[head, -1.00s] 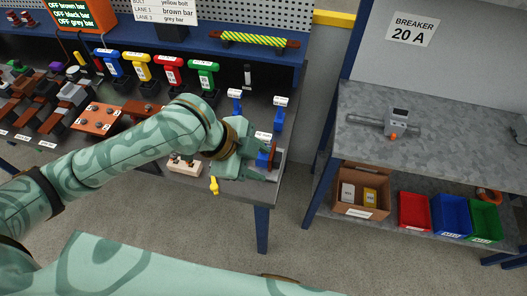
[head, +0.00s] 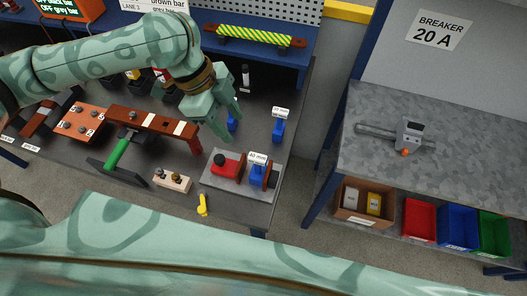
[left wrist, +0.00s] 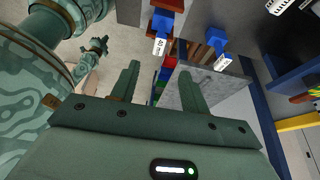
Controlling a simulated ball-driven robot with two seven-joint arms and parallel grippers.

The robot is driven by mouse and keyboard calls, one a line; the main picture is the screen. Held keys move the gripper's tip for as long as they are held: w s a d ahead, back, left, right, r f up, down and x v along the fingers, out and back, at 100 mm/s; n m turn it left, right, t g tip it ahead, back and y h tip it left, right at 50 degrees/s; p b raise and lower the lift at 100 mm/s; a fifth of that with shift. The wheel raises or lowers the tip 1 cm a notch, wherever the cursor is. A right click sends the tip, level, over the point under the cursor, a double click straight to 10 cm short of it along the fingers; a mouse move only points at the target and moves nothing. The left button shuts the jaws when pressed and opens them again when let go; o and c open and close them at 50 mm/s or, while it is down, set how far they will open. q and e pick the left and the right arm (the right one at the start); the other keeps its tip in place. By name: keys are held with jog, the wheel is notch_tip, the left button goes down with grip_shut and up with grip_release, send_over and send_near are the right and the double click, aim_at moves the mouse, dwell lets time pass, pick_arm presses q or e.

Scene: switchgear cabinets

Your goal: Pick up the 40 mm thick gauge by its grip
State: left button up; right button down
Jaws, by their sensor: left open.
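The blue 40 mm gauge (head: 257,178), with a white label on top, stands on a grey plate (head: 232,189) at the near right corner of the dark bench. A dark red upright piece is close against its right side. My left gripper (head: 228,124) is open and empty, above the bench and behind the gauge, apart from it. In the left wrist view the open fingers (left wrist: 160,88) hold nothing, and the gauge (left wrist: 161,24) shows beyond them at the top. A second labelled blue gauge (head: 278,130) stands farther back; another blue piece is partly hidden by my fingers.
A red block (head: 226,165) shares the plate. A brown bar (head: 153,122), a green-handled tool (head: 117,153) and a pale block (head: 172,180) lie to the left. A yellow piece (head: 202,205) is at the front edge. A separate grey table (head: 450,150) stands right, across a gap.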

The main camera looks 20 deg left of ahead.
aim_at(260, 163)
pick_arm(q)
jog(key=b+x, duration=0.1)
jog(key=x, duration=0.4)
jog(key=b+x, duration=0.1)
jog(key=x, duration=0.4)
jog(key=shift+w+d, duration=0.15)
jog(key=shift+w, duration=0.1)
jog(key=shift+d+f+b, duration=0.2)
jog(key=shift+f+b, duration=0.15)
jog(key=shift+f, duration=0.25)
jog(key=x, duration=0.2)
jog(key=b+x, duration=0.1)
jog(key=x, duration=0.1)
jog(key=shift+s, duration=0.3)
jog(key=shift+d+f, duration=0.25)
jog(key=shift+f, duration=0.1)
pick_arm(e)
jog(key=f, duration=0.4)
jog(key=shift+s, duration=0.4)
pick_arm(q)
grip_shut()
